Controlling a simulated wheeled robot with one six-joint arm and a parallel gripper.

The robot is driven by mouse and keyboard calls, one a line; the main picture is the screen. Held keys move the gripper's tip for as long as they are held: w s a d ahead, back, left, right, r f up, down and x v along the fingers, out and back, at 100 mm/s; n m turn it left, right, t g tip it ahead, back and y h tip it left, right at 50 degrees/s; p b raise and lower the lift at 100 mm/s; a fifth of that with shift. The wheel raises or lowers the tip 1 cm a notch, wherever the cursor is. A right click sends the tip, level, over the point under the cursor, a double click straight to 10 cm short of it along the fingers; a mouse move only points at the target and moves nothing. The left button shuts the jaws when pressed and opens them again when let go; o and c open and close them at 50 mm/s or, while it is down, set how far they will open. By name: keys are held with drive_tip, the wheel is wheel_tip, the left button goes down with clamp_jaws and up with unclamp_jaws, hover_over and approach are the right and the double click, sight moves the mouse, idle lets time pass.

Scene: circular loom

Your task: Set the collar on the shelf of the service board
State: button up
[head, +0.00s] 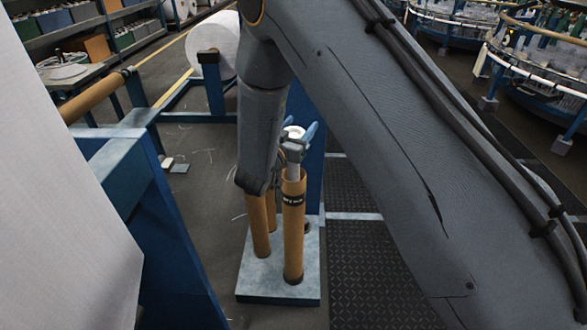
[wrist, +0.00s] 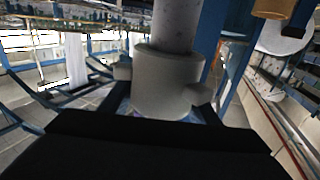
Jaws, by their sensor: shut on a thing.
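My gripper (head: 298,143) is at the top of the front tan tube, partly hidden behind my arm. It is shut on the collar, a pale grey ring with short side lugs, which fills the middle of the wrist view (wrist: 166,82). A grey cylinder (wrist: 172,25) runs from the collar to the top edge of that view. In the head view, a grey rod (head: 292,173) shows between my gripper and the tube mouth. A blue upright panel (head: 314,180), possibly the service board, stands just behind the tubes. I cannot make out its shelf.
Several tan tubes (head: 293,235) stand on a pale base plate (head: 253,284). A blue frame (head: 165,240) and a large white sheet (head: 60,200) are at left. A white roll (head: 214,42) lies behind. Looms (head: 540,65) stand at far right. Dark matting (head: 352,270) is clear.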

wheel_tip(320, 180, up, 8)
drive_tip(key=p, duration=0.4)
drive_tip(key=shift+f, duration=0.2)
